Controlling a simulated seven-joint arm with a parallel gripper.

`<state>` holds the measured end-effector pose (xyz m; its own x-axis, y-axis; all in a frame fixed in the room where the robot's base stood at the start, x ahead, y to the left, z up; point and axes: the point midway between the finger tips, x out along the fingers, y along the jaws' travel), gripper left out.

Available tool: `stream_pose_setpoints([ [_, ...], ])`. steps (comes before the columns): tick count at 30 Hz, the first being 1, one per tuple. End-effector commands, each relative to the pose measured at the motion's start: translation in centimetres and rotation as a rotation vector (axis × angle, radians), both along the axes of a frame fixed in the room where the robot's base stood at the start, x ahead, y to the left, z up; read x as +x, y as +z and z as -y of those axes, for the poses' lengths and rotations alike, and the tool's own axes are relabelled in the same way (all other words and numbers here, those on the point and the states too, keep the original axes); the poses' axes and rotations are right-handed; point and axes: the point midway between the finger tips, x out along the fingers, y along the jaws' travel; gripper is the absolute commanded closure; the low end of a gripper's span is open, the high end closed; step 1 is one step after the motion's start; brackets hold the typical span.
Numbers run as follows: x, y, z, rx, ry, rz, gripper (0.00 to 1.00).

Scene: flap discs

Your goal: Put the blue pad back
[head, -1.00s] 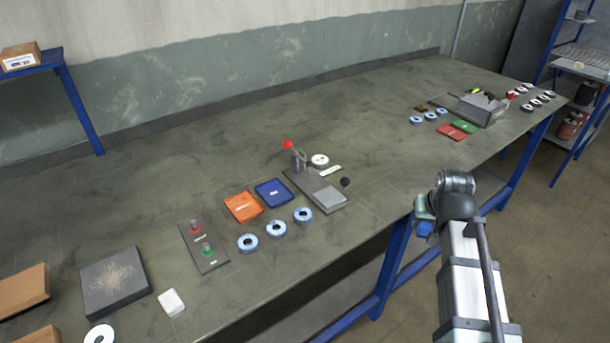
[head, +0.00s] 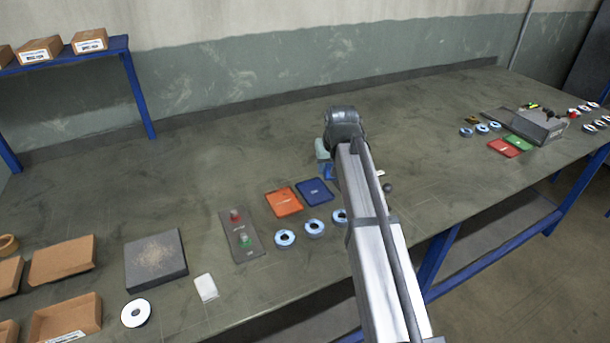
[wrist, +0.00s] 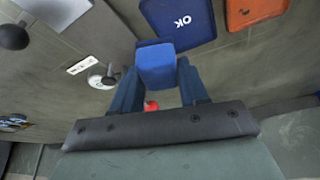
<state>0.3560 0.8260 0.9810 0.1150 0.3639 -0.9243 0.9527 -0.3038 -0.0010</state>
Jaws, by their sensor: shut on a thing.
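My gripper (wrist: 157,88) is shut on a blue pad (wrist: 156,62), a small block held between its two dark blue fingers. In the head view my gripper (head: 325,168) is above the middle of the bench. In the wrist view a dark blue tray marked OK (wrist: 182,20) lies below, just beyond the pad; it also shows in the head view (head: 316,193). A red knob (wrist: 151,105) shows between the fingers. My arm hides most of the fixture it belongs to in the head view.
An orange tray (head: 284,202) lies left of the blue tray. Blue-rimmed discs (head: 285,238) lie in front. A black knob (wrist: 12,37) and white label (wrist: 83,64) are near the gripper. The bench's back is clear.

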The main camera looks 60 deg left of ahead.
Motion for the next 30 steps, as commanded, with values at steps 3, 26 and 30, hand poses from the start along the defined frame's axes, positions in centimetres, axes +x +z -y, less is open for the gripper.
stream_pose_setpoints([
  [3,-1.7,1.4,-5.8,0.0,0.068,0.001,0.89],
  [26,-2.1,-0.3,-11.7,0.0,0.313,-0.001,0.89],
  [30,-2.1,-2.5,-11.8,0.0,0.313,-0.001,0.89],
])
